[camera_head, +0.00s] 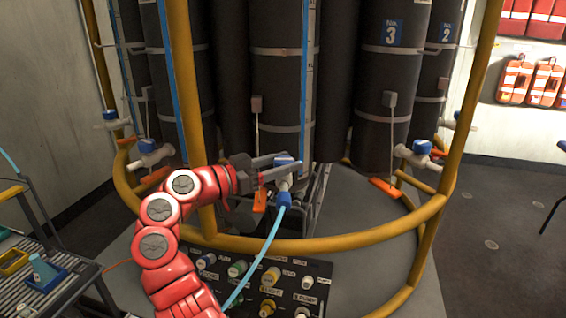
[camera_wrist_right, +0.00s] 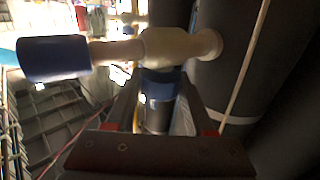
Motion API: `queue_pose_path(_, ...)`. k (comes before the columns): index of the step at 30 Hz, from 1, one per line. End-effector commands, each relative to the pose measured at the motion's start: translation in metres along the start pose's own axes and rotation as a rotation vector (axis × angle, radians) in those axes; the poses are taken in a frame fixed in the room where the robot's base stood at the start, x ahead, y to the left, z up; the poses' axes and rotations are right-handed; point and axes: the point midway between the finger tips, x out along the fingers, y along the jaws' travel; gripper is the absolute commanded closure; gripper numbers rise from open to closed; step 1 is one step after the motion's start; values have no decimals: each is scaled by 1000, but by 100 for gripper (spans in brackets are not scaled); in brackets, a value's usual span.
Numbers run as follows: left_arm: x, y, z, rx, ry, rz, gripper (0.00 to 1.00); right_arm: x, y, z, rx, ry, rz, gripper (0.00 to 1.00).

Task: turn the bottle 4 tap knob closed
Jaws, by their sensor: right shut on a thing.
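A blue tap knob (camera_head: 283,160) sits on a white tap in front of the middle dark bottle (camera_head: 283,70), left of the bottle marked No. 3. No number shows on this bottle. My right gripper (camera_head: 281,168) reaches in from the left and is shut on the knob, one finger on either side. In the right wrist view the knob (camera_wrist_right: 162,82) shows between the fingers, below the white tap body (camera_wrist_right: 180,45). A blue hose coupling (camera_wrist_right: 55,58) is on the tap's end; a light blue hose (camera_head: 265,245) hangs from it. My left gripper is not in view.
A yellow ring rail (camera_head: 330,243) and yellow posts (camera_head: 470,80) surround the bottles. Other taps with blue knobs stand left (camera_head: 147,146) and right (camera_head: 421,147). A control panel (camera_head: 290,285) is below; a slatted cart (camera_head: 50,290) stands lower left. Floor is clear at right.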

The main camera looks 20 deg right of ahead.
Motion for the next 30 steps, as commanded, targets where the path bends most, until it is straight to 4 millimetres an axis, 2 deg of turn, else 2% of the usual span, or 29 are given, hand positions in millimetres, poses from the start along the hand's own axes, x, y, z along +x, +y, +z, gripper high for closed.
queue_pose_path(8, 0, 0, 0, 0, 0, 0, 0, 1, 0, -1, 1, 2, 2, 100)
queue_pose_path(9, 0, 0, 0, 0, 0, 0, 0, 1, 0, -1, 1, 2, 2, 41)
queue_pose_path(13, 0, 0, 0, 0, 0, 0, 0, 1, 0, -1, 0, 1, 1, 17)
queue_pose_path(23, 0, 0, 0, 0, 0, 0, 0, -1, 0, 0, -1, 1, -1, 16)
queue_pose_path(26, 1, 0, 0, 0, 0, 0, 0, -10, -1, 0, -1, -1, -4, 16)
queue_pose_path(30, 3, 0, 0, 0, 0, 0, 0, -37, -1, -1, -3, 1, -5, 16)
